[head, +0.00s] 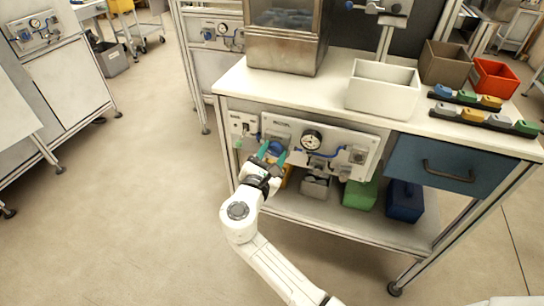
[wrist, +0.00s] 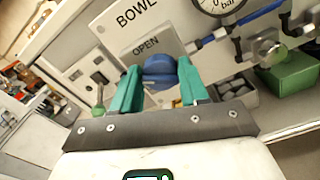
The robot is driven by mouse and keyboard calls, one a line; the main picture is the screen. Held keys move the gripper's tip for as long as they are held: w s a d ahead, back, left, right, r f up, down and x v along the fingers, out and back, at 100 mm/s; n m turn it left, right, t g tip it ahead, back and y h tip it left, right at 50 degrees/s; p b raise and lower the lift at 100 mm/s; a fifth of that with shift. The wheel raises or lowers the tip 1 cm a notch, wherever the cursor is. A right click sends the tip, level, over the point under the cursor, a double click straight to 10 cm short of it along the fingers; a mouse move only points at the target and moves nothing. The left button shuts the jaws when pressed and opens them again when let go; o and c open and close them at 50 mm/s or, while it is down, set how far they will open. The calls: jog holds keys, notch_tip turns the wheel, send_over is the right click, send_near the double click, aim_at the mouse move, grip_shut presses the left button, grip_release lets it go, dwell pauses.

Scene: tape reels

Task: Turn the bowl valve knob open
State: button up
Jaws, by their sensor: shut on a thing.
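The bowl valve knob (wrist: 160,71) is blue and round and sits below a plate marked OPEN, under the word BOWL, in the wrist view. My gripper (wrist: 160,84) has its two teal fingers on either side of the knob, shut on it. In the head view my gripper (head: 271,153) reaches the left part of the white valve panel (head: 285,128) under the bench top. The knob is mostly hidden there between the fingers. I cannot tell how far the knob is turned.
A pressure gauge (head: 311,139) and blue hose are right of the knob. A small switch panel (head: 243,125) is at its left. Green (head: 360,193) and dark blue (head: 405,201) bins stand on the shelf below. A blue drawer (head: 436,164) is at the right.

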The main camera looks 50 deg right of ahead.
jog(key=m+b, duration=0.1)
jog(key=m, duration=0.1)
jog(key=m+b, duration=0.2)
jog(key=m, duration=0.1)
jog(key=shift+f+m, duration=0.2)
jog(key=shift+m, duration=0.1)
jog(key=m+b, duration=0.2)
jog(key=m, duration=0.1)
jog(key=shift+s, duration=0.1)
jog(key=shift+d+m+b, duration=0.1)
jog(key=shift+m+b, duration=0.95)
jog(key=shift+m, duration=0.35)
jog(key=o, duration=1)
jog(key=shift+o, duration=0.2)
jog(key=p+v, duration=0.1)
jog(key=v, duration=1)
